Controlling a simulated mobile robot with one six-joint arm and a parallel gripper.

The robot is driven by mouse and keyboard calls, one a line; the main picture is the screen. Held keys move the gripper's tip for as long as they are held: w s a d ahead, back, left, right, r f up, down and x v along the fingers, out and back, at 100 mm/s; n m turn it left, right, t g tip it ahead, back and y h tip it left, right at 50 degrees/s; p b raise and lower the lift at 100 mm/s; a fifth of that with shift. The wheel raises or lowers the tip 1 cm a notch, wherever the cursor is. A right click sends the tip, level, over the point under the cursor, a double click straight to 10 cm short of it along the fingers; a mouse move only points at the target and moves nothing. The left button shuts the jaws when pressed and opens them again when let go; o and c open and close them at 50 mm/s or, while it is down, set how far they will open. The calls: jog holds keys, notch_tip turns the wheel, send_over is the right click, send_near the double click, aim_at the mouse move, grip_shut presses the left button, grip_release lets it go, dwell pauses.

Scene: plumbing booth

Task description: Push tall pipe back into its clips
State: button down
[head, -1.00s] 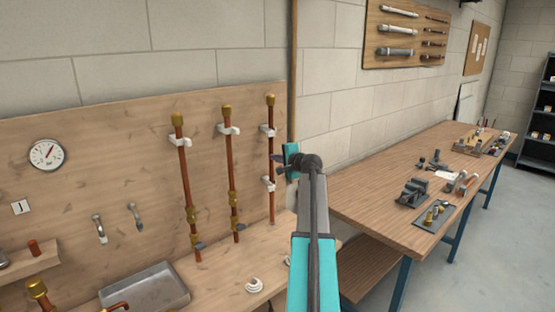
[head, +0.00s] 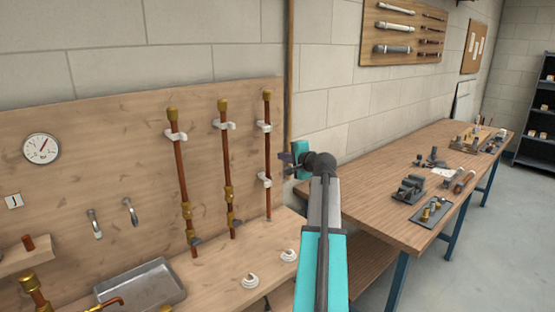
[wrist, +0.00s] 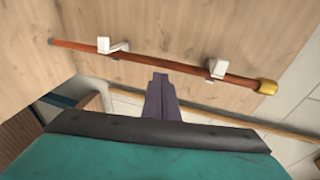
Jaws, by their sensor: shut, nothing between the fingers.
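The tall pipe is likely the rightmost copper pipe (head: 268,155), with a brass cap, standing nearly upright against the wooden board. Two white clips hold or flank it, an upper clip (head: 264,127) and a lower clip (head: 264,180). In the wrist view the same pipe (wrist: 160,66) runs across the picture, beside both clips (wrist: 104,46) and (wrist: 216,68). I cannot tell how deep it sits in them. My gripper (head: 287,158) is shut and empty, just right of the pipe. In the wrist view its dark fingertips (wrist: 160,78) lie close below the pipe, apparently not touching it.
Two more copper pipes with brass fittings, left (head: 181,180) and middle (head: 229,165), stand on the board. A metal sink (head: 150,285) and white fittings (head: 250,281) are on the ledge below. A wooden workbench (head: 370,200) with tools is at right.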

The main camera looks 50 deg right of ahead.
jog(key=shift+b+v, duration=0.5)
jog(key=shift+v, duration=2.15)
jog(key=shift+w+r, duration=0.1)
jog(key=shift+r, duration=0.05)
